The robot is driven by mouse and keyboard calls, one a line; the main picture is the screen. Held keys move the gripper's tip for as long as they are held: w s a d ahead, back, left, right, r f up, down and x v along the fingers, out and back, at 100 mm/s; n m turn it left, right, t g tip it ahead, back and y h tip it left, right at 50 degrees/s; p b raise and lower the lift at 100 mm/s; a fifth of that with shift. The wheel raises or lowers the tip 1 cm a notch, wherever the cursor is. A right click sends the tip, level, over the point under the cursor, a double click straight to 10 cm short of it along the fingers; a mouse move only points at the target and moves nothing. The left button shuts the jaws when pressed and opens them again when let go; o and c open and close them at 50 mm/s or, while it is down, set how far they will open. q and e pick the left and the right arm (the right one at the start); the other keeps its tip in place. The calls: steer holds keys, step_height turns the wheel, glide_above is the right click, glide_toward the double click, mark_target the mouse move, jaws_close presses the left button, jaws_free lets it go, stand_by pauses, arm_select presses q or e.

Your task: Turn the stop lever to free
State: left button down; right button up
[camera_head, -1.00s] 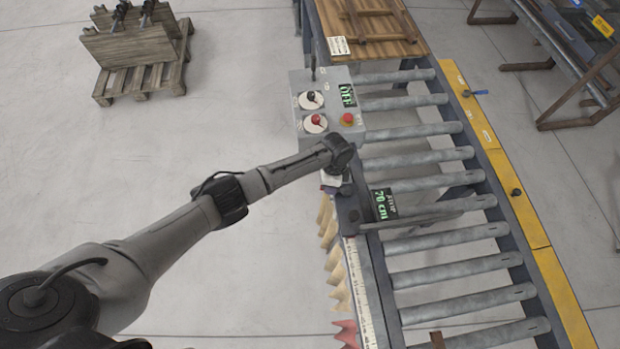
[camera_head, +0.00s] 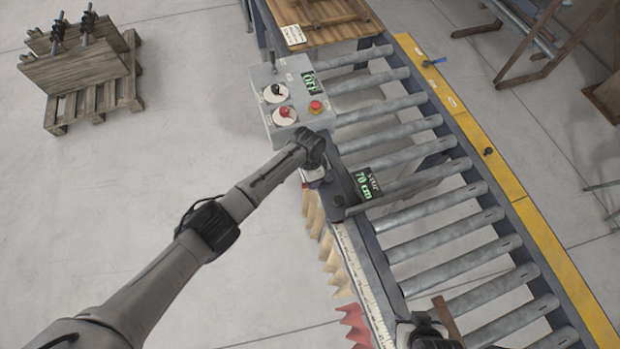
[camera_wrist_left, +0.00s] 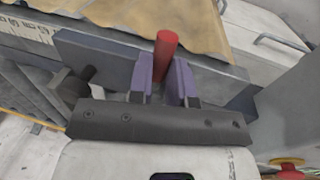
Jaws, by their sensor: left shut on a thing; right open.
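My left gripper (camera_head: 316,172) is at the stop carriage beside the roller conveyor, just below the control box. In the left wrist view, its purple fingers (camera_wrist_left: 165,80) are shut on a red round handle (camera_wrist_left: 167,50), which I take to be the stop lever. The handle stands up from a grey bar (camera_wrist_left: 105,60). The stop display (camera_head: 367,182) reads 70 cm. My right gripper (camera_head: 424,328) is at the bottom edge, partly cut off, open and apart from the lever.
The control box (camera_head: 290,92) has a black-knobbed dial, a red-knobbed dial, a red button (camera_head: 315,106) and a green-lit display. Rollers (camera_head: 440,238) lie to the right. A wooden pallet (camera_head: 95,105) stands far left.

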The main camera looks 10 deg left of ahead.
arm_select(q)
steer(key=c, duration=1.1)
jaws_free()
steer(key=shift+o, duration=0.2)
step_height(320, 180, up, 14)
steer(key=w+a+b, duration=0.1)
steer(key=w, duration=0.1)
steer(key=shift+w+a+f, duration=0.15)
steer(key=shift+a, duration=0.15)
